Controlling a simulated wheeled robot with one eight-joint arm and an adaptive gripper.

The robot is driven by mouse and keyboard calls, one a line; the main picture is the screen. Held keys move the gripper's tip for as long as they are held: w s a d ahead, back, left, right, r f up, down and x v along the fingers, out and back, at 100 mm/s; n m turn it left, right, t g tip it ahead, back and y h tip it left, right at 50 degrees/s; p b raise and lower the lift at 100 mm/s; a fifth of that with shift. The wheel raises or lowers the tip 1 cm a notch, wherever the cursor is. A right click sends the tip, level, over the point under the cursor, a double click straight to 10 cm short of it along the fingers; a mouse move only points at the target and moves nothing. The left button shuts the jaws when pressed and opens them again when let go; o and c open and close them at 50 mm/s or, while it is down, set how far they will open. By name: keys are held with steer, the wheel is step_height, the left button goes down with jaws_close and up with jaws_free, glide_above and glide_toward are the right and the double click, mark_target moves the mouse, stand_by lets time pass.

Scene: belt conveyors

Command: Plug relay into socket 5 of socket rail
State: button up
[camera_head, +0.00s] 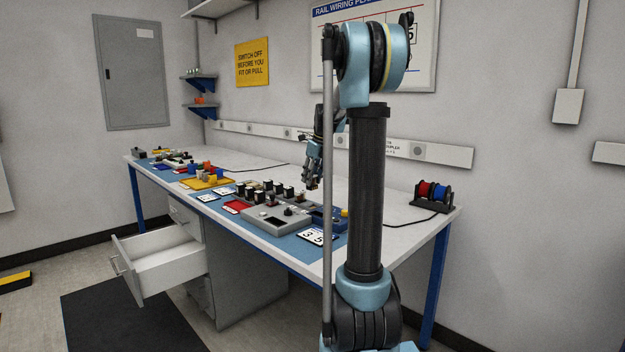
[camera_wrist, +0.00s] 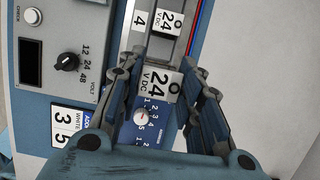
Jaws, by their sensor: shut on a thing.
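In the wrist view my gripper (camera_wrist: 168,68) has its two fingers on either side of a relay (camera_wrist: 158,88) with a white "24 V DC" face. The gripper is shut on it. Just beyond it lies part of the grey socket rail (camera_wrist: 158,48), with a "4" label (camera_wrist: 140,20) and another "24 V DC" relay (camera_wrist: 172,22) in place. The held relay's underside and any socket below it are hidden, so I cannot tell whether it touches the rail. In the head view my gripper (camera_head: 313,180) is above the bench, near the row of relays (camera_head: 270,190).
A grey tester (camera_wrist: 65,35) has a voltage dial. A blue box (camera_wrist: 135,130) has a numbered dial. A card (camera_wrist: 62,128) reads "3 5". Wire spools (camera_head: 432,193) stand at the bench's right end. A drawer (camera_head: 160,265) hangs open below.

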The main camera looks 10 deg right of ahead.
steer(key=shift+d+f, duration=0.15)
steer(key=shift+f, duration=3.15)
steer(key=shift+s, duration=0.15)
steer(key=shift+f, duration=0.85)
stand_by(0.4)
steer(key=o, duration=1.1)
steer(key=shift+c, duration=0.2)
